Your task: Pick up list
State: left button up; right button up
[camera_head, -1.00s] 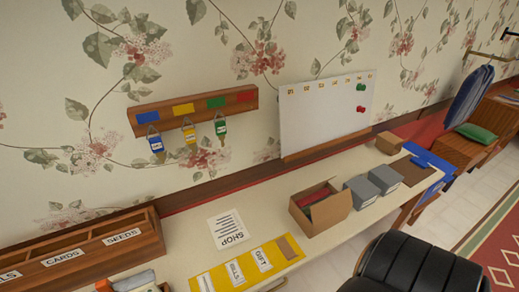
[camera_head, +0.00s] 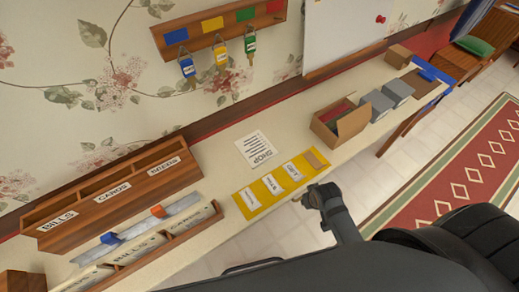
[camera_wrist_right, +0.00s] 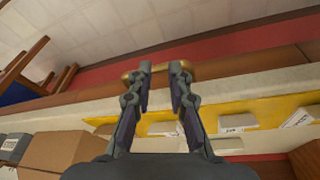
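The list is a white sheet marked SHOP (camera_head: 258,148). It lies flat on the desk (camera_head: 218,160), behind the yellow mat (camera_head: 250,199) and near the wall. My right gripper (camera_head: 318,194) is beside the desk's front edge, to the right of the yellow mat and apart from the list. In the right wrist view my right gripper (camera_wrist_right: 162,72) has its two fingers spread with nothing between them. The list is not clearly seen in that view. My left gripper is not in view.
A wooden sorter (camera_head: 75,221) stands left of the list. An open cardboard box (camera_head: 341,122) and grey boxes (camera_head: 397,91) stand to its right. Keys hang from a rack (camera_head: 214,27) on the wall.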

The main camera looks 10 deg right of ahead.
aim_at(270, 159)
jog(key=w+a+r+m, duration=0.1)
jog(key=w+r+m, duration=0.1)
jog(key=w+a+r+m+t, duration=0.1)
jog(key=r+m, duration=0.1)
jog(key=w+a+r+m+y, duration=0.1)
jog(key=w+a+r, duration=0.1)
jog(key=r, duration=0.1)
jog(key=shift+w+m+t, duration=0.3)
jog(key=shift+m+t, duration=0.1)
jog(key=w+a+r+m+t+y, duration=0.2)
jog(key=w+a+r+m, duration=0.25)
jog(key=w+m, duration=0.3)
jog(key=shift+m, duration=0.25)
jog(key=x, duration=0.2)
jog(key=p+x, duration=0.1)
jog(key=x, duration=0.1)
jog(key=shift+s+d+f, duration=0.15)
jog(key=shift+d+f, duration=0.15)
jog(key=shift+w+f, duration=0.2)
jog(key=shift+f, duration=0.05)
jog(key=x, duration=0.3)
jog(key=shift+w+d+f+p, duration=0.1)
jog(key=shift+w+f+p, duration=0.05)
jog(key=shift+f+p, duration=0.25)
jog(key=shift+w+f, duration=0.3)
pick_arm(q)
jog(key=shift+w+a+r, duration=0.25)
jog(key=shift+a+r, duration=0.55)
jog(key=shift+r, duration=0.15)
